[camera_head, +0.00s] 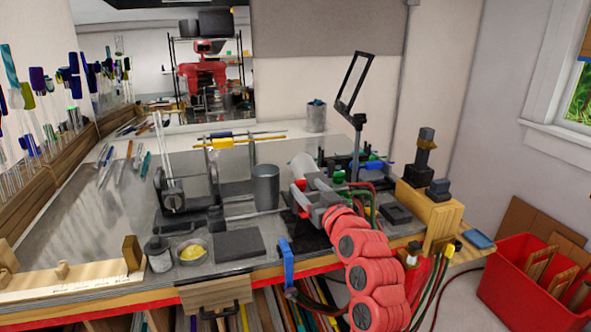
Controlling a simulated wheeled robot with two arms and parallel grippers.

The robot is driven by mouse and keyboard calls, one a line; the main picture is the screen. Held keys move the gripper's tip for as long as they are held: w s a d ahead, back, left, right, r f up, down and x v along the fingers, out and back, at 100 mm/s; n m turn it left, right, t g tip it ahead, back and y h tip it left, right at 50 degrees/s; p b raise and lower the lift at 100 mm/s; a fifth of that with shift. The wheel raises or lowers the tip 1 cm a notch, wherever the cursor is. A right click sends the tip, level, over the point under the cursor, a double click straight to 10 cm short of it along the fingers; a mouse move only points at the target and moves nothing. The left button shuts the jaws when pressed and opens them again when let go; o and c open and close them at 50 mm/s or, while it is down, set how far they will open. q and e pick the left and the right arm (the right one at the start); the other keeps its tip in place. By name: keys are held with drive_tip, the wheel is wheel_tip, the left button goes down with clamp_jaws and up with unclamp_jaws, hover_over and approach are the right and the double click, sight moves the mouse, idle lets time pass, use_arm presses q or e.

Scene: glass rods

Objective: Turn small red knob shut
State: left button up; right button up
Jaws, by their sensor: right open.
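A bench torch (302,163) with a grey barrel stands at the middle right of the bench, with green parts (337,177) and a small red part (337,168) behind my right gripper. I cannot tell for certain that this red part is the small red knob; the area is small and partly hidden by the gripper. My right gripper (304,198) is open at the front of the torch, its grey fingers pointing left and away. I see nothing held in it, and cannot tell whether it touches the torch. My left gripper is not in view.
A grey canister (265,187) stands left of the gripper. Red and green hoses (371,205) run beside my right arm. A tall black frame (354,90) rises behind. Glass rods (30,110) line the left. A dark block (240,244) lies in front.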

drive_tip(key=p+x, duration=0.2)
drive_tip(key=x, duration=0.6)
drive_tip(key=shift+w, duration=0.1)
drive_tip(key=shift+c, duration=0.2)
clamp_jaws()
